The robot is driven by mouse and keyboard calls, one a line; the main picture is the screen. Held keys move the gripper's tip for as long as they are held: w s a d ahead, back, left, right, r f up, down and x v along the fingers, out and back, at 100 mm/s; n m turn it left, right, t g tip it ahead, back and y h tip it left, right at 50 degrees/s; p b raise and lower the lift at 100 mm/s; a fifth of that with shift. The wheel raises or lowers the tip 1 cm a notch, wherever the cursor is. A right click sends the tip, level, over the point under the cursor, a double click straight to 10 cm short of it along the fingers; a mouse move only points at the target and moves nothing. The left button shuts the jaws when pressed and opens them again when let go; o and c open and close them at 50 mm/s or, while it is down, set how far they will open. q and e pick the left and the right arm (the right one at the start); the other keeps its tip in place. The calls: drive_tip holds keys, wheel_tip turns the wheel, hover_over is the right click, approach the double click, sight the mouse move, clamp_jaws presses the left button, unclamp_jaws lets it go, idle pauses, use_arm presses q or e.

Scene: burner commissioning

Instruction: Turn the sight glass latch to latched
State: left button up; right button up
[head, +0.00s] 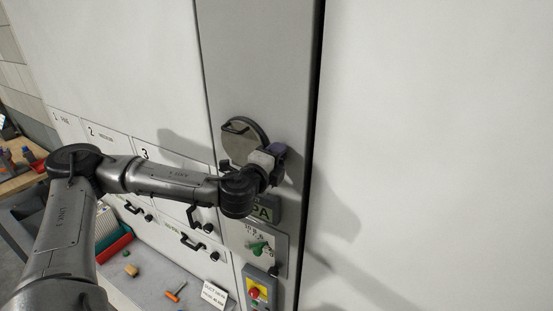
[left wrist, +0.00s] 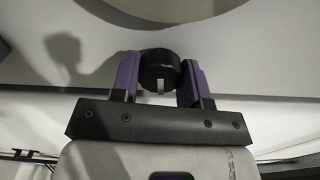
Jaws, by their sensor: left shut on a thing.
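The round sight glass cover (head: 246,139), grey with a dark rim and a dark bar handle, sits on the grey cabinet column. Part of a round rim also shows at the top of the left wrist view. My left gripper (head: 272,157) is at its lower right. In the left wrist view, the purple fingers of my left gripper (left wrist: 160,80) stand on both sides of a round black latch knob (left wrist: 159,67) and are shut on it. A pale mark on the knob points toward the gripper. In the head view the gripper hides the knob. My right gripper is not in view.
Below the gripper are a gauge plate (head: 265,209), a panel with a green handle (head: 258,248) and a box with a red button (head: 254,293). Black-handled drawers are at left, above a bench with loose parts and a red-green bin (head: 113,243). The white wall at right is clear.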

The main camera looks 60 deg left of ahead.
use_arm(q)
drive_tip(key=shift+m, duration=0.6)
drive_tip(key=o, duration=0.9)
